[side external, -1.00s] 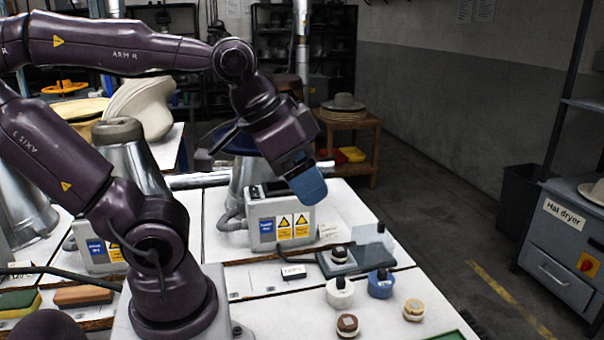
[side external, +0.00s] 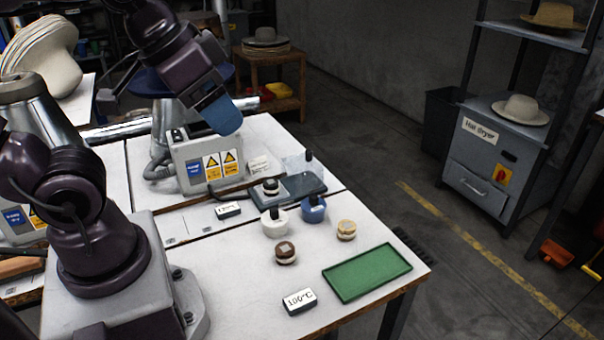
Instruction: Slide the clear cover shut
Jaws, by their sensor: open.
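A clear panel (side external: 295,164) with a small dark knob stands at the back of a dark flat plate (side external: 305,184) on the white table. I take it for the clear cover; how far it is open I cannot tell. A small black-and-white round piece (side external: 270,187) sits on the plate's left end. My gripper (side external: 222,114), with blue fingers, hangs above and left of the panel, in front of the grey control box (side external: 200,160). It is apart from the panel and holds nothing that I can see. The gap between its fingers is hidden from this side.
A white pot (side external: 273,223), a blue pot (side external: 313,210), a cream round piece (side external: 346,230) and a brown one (side external: 285,253) stand in front of the plate. A green tray (side external: 367,273) and a 100°C block (side external: 299,301) lie nearer. The table's right edge drops to the floor.

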